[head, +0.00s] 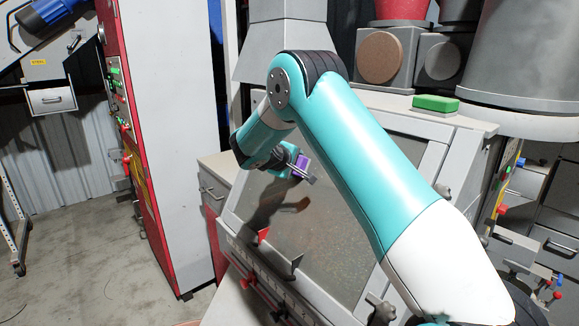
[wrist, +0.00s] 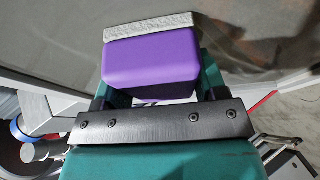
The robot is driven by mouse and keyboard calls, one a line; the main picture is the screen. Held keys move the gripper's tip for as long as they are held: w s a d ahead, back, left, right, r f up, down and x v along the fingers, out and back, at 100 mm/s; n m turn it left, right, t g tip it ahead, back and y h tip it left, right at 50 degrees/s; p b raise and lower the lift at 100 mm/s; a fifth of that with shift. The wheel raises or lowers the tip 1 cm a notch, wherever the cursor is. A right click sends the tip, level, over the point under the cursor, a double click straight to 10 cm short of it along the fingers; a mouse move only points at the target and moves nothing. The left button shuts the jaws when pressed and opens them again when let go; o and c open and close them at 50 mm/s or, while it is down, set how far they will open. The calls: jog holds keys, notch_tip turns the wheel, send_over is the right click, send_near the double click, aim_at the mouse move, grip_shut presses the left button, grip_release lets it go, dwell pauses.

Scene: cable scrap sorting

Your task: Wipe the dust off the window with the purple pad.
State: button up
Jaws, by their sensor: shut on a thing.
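My gripper (head: 300,170) is at the upper left part of the window, shut on the purple pad. The purple pad (wrist: 150,65) sits between the fingers in the wrist view, with a pale grey rough face (wrist: 148,26) turned toward the window. A bit of the pad (head: 300,163) also shows in the head view. The window (head: 330,225) is a tilted pane in a light grey frame, with a brownish dusty haze over its lower and middle part. I cannot tell whether the pad touches the glass. My arm hides the window's right part.
A green block (head: 435,104) lies on the cabinet top behind the window. Red-tipped clamps (head: 263,236) and a rail stand along the window's lower edge. A clamp knob (head: 383,312) is at the lower right. A tall red and white cabinet (head: 165,130) stands to the left.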

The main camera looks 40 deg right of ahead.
aim_at(321, 176)
jog(key=shift+s+f+b, duration=0.1)
jog(key=shift+s+b, duration=0.2)
jog(key=shift+s, duration=0.3)
jog(key=shift+s+d+b, duration=0.1)
jog(key=shift+s+b, duration=0.7)
jog(key=shift+s, duration=2.15)
jog(key=shift+s+d+b, duration=0.1)
jog(key=shift+s+b, duration=0.55)
jog(key=shift+s, duration=1.35)
jog(key=shift+s+d+b, duration=0.15)
jog(key=shift+s+b, duration=0.8)
jog(key=shift+s, duration=3.95)
jog(key=a+r+p, duration=0.1)
jog(key=a+r, duration=0.2)
jog(key=a, duration=0.2)
jog(key=shift+p, duration=0.3)
jog(key=shift+a+r, duration=0.15)
jog(key=shift+s+a+r+p, duration=0.1)
jog(key=shift+a+r+p, duration=0.25)
jog(key=shift+a, duration=0.3)
jog(key=shift+a+r+p, duration=0.2)
jog(key=shift+a+r, duration=0.15)
jog(key=shift+a, duration=0.25)
